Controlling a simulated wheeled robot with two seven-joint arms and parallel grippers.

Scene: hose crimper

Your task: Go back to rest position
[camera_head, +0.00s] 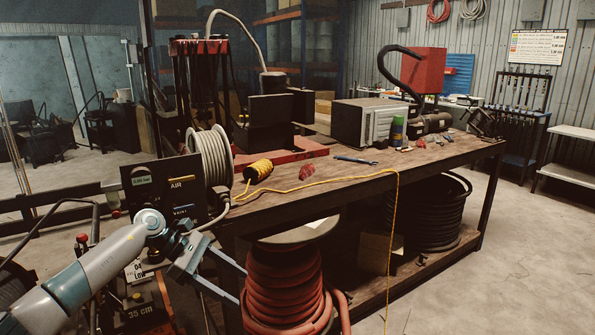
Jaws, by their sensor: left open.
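My left gripper (242,287) is at the lower left, at the end of my grey arm. Its two fingers are spread apart with nothing visible between them. It is in front of the workbench's (300,195) near left corner, beside a large spool of red hose (285,285) in the picture. I cannot tell whether the fingers touch the spool. My right gripper is not in view.
A yellow cord (398,230) hangs from the bench. Black coiled hose (440,212) sits below. The floor at right (500,270) is clear.

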